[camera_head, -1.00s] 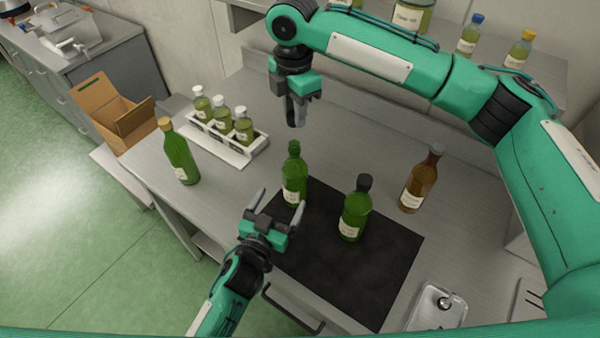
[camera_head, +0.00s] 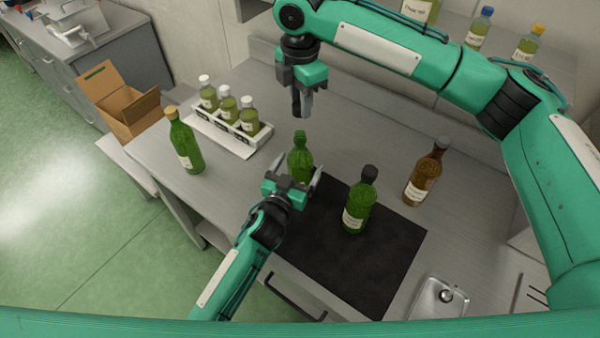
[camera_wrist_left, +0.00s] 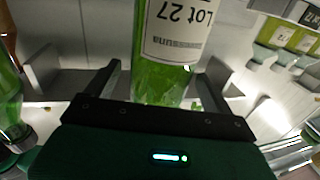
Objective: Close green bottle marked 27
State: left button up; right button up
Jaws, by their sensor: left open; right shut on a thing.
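The green bottle marked 27 (camera_head: 300,158) stands upright near the back-left edge of the black mat. In the left wrist view its label (camera_wrist_left: 177,30) reads "Lot 27" upside down. No separate cap shows on its green mouth. My left gripper (camera_head: 293,178) is open, with its fingers on either side of the bottle; it hides the lower part. In the left wrist view the fingers (camera_wrist_left: 165,82) flank the glass with gaps. My right gripper (camera_head: 301,108) is shut and points down above and behind the bottle's mouth; what it holds is too small and dark to make out.
A dark-capped green bottle (camera_head: 358,207) stands on the black mat (camera_head: 345,262). A brown bottle (camera_head: 422,178) is to its right. Another green bottle (camera_head: 185,145) stands at left, by a white rack (camera_head: 230,148) of small bottles. A cardboard box (camera_head: 128,108) is beyond.

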aim_at(300, 134)
pick_arm(q)
jog(key=shift+x, duration=1.55)
jog(key=c, duration=1.5)
pick_arm(e)
jog(key=shift+f, duration=2.5)
jog(key=shift+f, duration=0.9)
pick_arm(q)
jog(key=shift+f, duration=0.1)
pick_arm(e)
jog(key=shift+f, duration=0.55)
